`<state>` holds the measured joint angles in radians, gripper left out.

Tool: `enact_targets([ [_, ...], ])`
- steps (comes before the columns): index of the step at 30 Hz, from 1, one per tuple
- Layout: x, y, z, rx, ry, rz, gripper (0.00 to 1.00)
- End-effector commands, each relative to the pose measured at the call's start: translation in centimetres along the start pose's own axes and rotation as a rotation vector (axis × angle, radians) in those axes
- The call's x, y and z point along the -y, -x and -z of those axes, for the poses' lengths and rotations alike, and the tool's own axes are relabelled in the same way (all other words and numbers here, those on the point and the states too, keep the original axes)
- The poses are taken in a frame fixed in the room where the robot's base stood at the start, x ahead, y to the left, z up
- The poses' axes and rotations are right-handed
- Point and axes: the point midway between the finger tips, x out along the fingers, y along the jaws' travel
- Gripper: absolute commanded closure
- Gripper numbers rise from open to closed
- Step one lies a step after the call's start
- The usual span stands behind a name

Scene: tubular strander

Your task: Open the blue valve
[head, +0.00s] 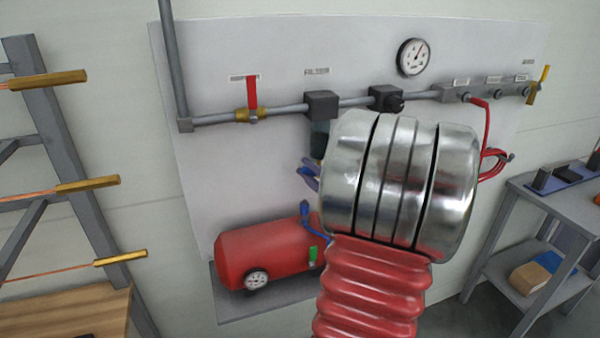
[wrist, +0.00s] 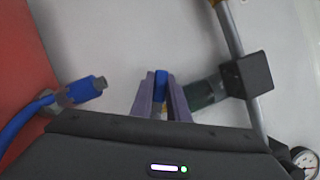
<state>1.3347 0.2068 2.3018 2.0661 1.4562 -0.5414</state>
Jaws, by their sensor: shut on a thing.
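In the wrist view, my gripper (wrist: 161,84) has its two purple-grey fingers closed on both sides of a narrow blue piece (wrist: 161,76). It looks like the handle of the blue valve; the rest of it is hidden behind the fingers. In the head view, my gripper (head: 307,174) shows only partly, left of my silver wrist, in front of the panel below the pipe. A separate blue hose with a grey-tipped end (wrist: 88,89) lies left of the fingers, by the red tank.
The red tank (head: 262,255) with a gauge sits on a shelf below. A dark filter bowl (wrist: 206,91) hangs close right of the fingers from a black block (head: 321,104) on the pipe. A red-handled valve (head: 251,93) is left. A bench (head: 540,205) stands right.

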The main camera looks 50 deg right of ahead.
Motion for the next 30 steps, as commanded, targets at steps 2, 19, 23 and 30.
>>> enact_targets([
  [2,-0.17,0.51,0.61,-0.019,-0.018,0.002,1.00],
  [19,0.04,0.94,0.84,-0.028,-0.029,0.011,0.82],
  [23,0.19,0.88,0.75,-0.025,-0.025,0.013,0.73],
  [30,0.42,0.79,0.66,-0.021,-0.021,0.016,0.66],
])
